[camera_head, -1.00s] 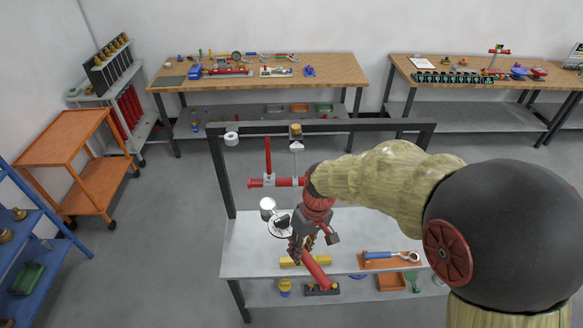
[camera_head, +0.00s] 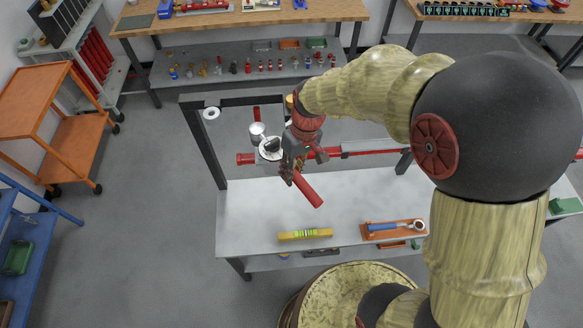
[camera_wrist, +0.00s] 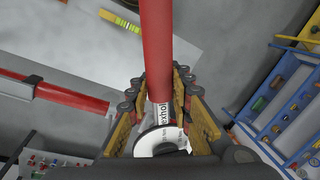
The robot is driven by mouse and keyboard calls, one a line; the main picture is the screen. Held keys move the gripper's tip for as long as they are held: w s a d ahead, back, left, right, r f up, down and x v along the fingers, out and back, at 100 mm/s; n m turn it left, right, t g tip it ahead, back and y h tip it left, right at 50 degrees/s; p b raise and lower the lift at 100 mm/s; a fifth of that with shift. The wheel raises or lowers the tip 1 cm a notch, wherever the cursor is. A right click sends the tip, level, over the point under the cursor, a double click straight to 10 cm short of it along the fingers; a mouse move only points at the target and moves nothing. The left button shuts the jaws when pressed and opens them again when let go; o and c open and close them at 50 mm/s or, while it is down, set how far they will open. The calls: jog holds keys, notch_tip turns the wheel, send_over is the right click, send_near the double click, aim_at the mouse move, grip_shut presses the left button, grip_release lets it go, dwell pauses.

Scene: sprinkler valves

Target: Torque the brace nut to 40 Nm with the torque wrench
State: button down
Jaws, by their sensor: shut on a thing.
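My gripper (camera_head: 291,168) is shut on a red bar (camera_head: 308,190), above and apart from the bench. In the wrist view my gripper (camera_wrist: 162,105) has its yellow-padded fingers either side of the red bar (camera_wrist: 156,45). A bright section with partly hidden lettering and a white disc (camera_wrist: 158,141) show near the gripper's base. I cannot make out the brace nut.
A dark frame (camera_head: 205,150) stands on the bench (camera_head: 350,200), with a red pipe (camera_head: 245,158) across it behind my gripper. A yellow level (camera_head: 305,234) lies near the bench's front edge. An orange cart (camera_head: 75,145) and blue rack (camera_head: 20,225) stand left. The bench's middle is clear.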

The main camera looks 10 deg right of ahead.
jog(key=shift+b, duration=0.3)
notch_tip(320, 180, down, 7)
jog(key=b, duration=0.5)
jog(key=shift+f+b, duration=0.95)
jog(key=shift+b, duration=0.25)
dwell(1.9)
